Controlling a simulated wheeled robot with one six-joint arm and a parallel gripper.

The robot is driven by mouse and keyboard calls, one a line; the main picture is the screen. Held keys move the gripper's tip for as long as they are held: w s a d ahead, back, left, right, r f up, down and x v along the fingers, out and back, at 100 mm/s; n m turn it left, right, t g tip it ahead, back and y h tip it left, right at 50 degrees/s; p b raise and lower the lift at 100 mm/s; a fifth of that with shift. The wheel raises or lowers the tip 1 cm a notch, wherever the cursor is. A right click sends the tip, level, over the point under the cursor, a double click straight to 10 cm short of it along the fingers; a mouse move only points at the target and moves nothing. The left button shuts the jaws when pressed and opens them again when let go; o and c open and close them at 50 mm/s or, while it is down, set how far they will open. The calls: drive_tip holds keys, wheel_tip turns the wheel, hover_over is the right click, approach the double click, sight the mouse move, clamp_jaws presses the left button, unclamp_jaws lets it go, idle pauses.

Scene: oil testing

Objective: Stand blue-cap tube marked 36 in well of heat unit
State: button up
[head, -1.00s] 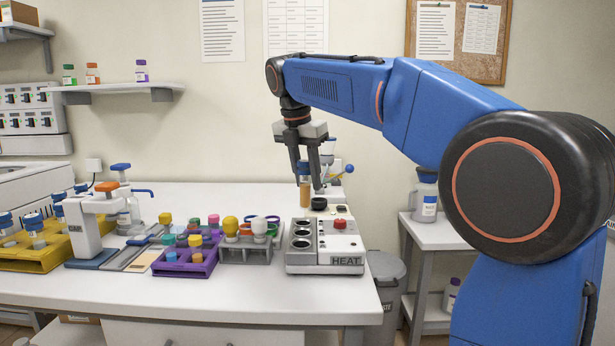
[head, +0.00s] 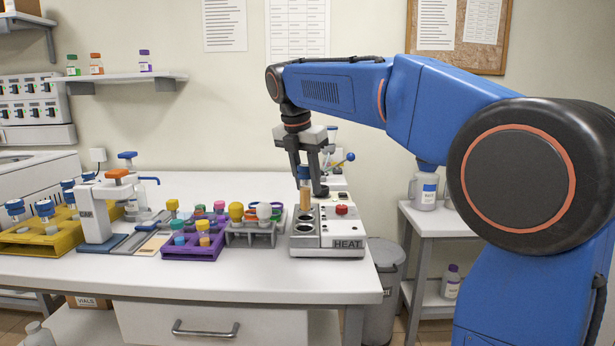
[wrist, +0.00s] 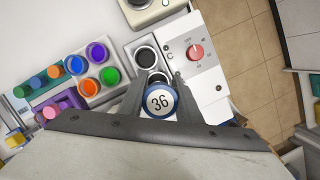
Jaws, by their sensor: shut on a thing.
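The blue-cap tube (head: 306,196) is amber and upright in my gripper (head: 309,180), over the back part of the heat unit. In the wrist view its cap (wrist: 160,101), marked 36, sits between the shut fingers. The white heat unit (head: 328,257), labelled HEAT, stands at the table's right end. Its dark wells (head: 303,228) run in a row along its left side, and a well also shows in the wrist view (wrist: 146,57). The tube's lower end is at the rearmost well in the head view. I cannot tell whether it has entered.
A grey rack (head: 250,235) with yellow-, white- and ring-topped items stands close left of the heat unit. A purple rack (head: 192,249) and a yellow rack (head: 40,244) stand further left. The heat unit has a red knob (wrist: 195,52).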

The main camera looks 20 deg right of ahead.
sight(308, 193)
drive_tip(key=shift+f, duration=1.8)
idle(1.5)
idle(0.5)
drive_tip(key=o, duration=1.2)
drive_tip(key=shift+c, duration=0.2)
